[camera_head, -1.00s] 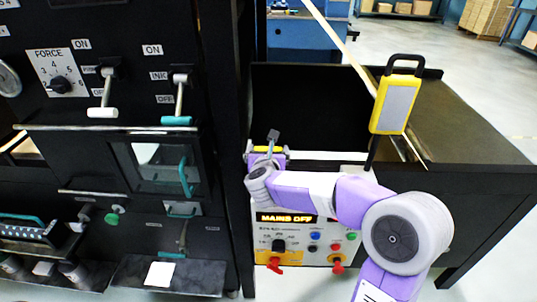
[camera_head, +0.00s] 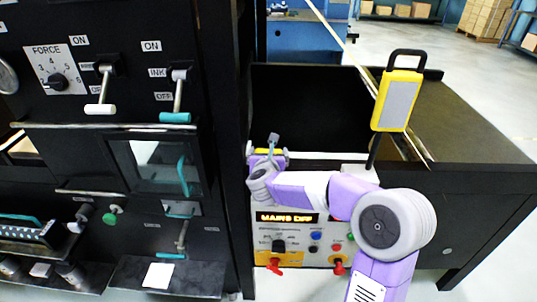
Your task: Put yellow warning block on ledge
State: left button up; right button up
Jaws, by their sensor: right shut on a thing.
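My right gripper (camera_head: 267,154) is above the left end of the control panel, its arm coming in from the lower right. It is shut on a small yellow block (camera_head: 270,151), of which only a strip shows between the gripper parts. The block's underside and any contact with a surface are hidden. A pale ledge (camera_head: 325,156) runs along the top of the control panel, right of the gripper; my arm covers part of the panel below it. My left gripper is not in view.
The control panel (camera_head: 300,245) has a "MAINS OFF" sign, knobs and red handles. A yellow lamp-like thing (camera_head: 397,100) with a black handle stands at the right, beside a dark table (camera_head: 460,125). A black machine (camera_head: 100,130) with levers fills the left.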

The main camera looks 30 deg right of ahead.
jog(key=o, duration=0.7)
jog(key=shift+o, duration=0.2)
jog(key=shift+r, duration=0.1)
jog(key=shift+r+p, duration=0.2)
jog(key=shift+p, duration=0.25)
jog(key=v, duration=1.2)
jog(key=shift+p, duration=0.35)
jog(key=shift+f, duration=0.1)
